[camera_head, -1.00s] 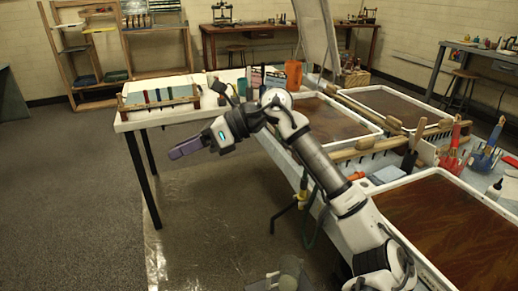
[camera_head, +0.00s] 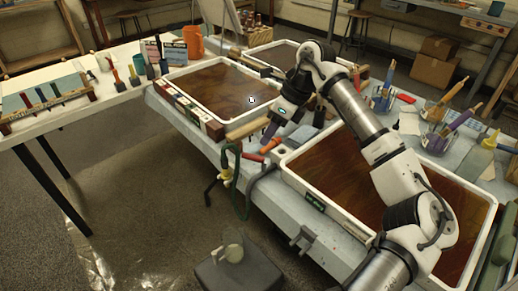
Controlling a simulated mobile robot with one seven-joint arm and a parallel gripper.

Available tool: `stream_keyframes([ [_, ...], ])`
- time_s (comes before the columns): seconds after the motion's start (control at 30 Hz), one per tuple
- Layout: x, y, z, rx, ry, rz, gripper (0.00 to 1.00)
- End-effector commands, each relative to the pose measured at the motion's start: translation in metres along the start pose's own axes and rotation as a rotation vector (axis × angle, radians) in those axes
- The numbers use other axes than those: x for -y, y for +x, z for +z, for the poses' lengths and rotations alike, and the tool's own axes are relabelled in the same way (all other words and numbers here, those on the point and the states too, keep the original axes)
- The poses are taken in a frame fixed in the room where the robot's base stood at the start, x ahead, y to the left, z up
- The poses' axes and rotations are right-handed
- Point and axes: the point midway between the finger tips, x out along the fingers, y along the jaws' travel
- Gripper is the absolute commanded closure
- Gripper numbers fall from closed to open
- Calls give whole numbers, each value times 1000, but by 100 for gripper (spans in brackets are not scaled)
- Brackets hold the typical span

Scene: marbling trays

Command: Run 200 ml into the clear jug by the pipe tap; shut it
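The clear jug (camera_head: 231,252) stands upright on a dark grey block (camera_head: 238,273) on the floor, in front of the tray table. I cannot make out any liquid in it. A pipe fitting with a yellow part (camera_head: 227,174) sticks out from the table's side, above and behind the jug. A green hose (camera_head: 240,190) hangs beside it. A red handle (camera_head: 270,146) lies at the table edge nearby; I cannot tell whether it belongs to the tap. My gripper (camera_head: 267,139) points down beside this handle, apart from the jug. Its finger gap is too small to read.
A white tray of brown liquid (camera_head: 297,184) lies at the right, with other trays (camera_head: 224,61) behind. A wooden bar (camera_head: 250,124) and tools crowd the table near my gripper. A white table (camera_head: 60,116) stands left. The floor (camera_head: 130,190) between is clear.

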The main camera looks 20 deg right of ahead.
Motion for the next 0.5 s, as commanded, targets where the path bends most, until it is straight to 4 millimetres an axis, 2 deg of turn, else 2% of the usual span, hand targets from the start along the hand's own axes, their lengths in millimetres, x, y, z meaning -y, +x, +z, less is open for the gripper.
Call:
stream_keyframes([
  [0.03, -1, 12, 0, 0, 0, 4, 62],
  [0.2, -1, 44, 1, 1, -1, 3, 62],
  [0.4, -1, 66, 1, 1, -1, 2, 62],
  [0.5, 0, 71, 1, 1, -1, 0, 62],
])
